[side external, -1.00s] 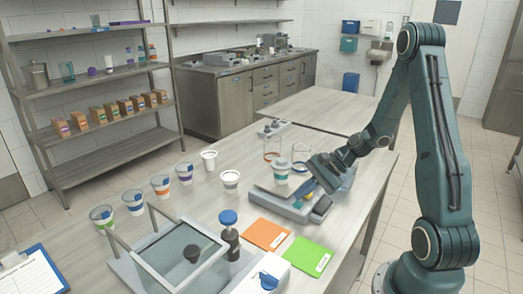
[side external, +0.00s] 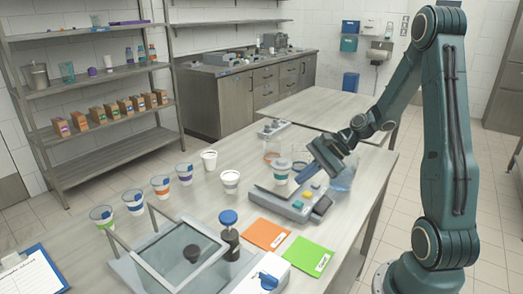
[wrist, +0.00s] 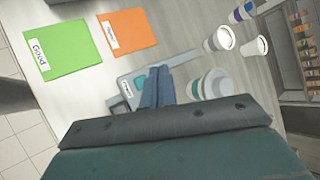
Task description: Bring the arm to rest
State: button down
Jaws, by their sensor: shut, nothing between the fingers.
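My gripper (side external: 318,171) is shut and empty. It hangs above the back of the grey filler machine (side external: 287,206) on the table, apart from its buttons. In the wrist view its blue fingers (wrist: 157,86) are together in front of the grey machine. A white cup with a green band (side external: 282,171) stands upright at the machine, just left of my gripper. In the wrist view a pale round cup top (wrist: 213,84) shows right of the fingers. My arm is bent, with its elbow high.
An orange card (side external: 267,234) and a green card (side external: 308,257) lie in front of the machine. Several cups stand in a row to the left, including a white one (side external: 230,180). A dark-bodied bottle with a blue top (side external: 229,237) stands near the glass-sided box (side external: 178,255).

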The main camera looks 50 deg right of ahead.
jog(key=shift+r, duration=0.35)
jog(key=s+a+r+n+g+h, duration=0.3)
jog(key=s+a+r+n+h, duration=0.15)
jog(key=a+r+n, duration=0.45)
jog(key=s+a+r+n+t+h, duration=0.1)
jog(key=s+a+r+n, duration=0.1)
jog(key=s+n, duration=0.2)
jog(key=s+a+r+n, duration=0.3)
jog(key=s+n, duration=0.2)
jog(key=s, duration=0.2)
jog(key=shift+s+r+n+t+h, duration=0.25)
jog(key=shift+s+n+t+h, duration=0.05)
jog(key=shift+s+t+h, duration=0.1)
jog(key=shift+w, duration=0.1)
dwell(0.9)
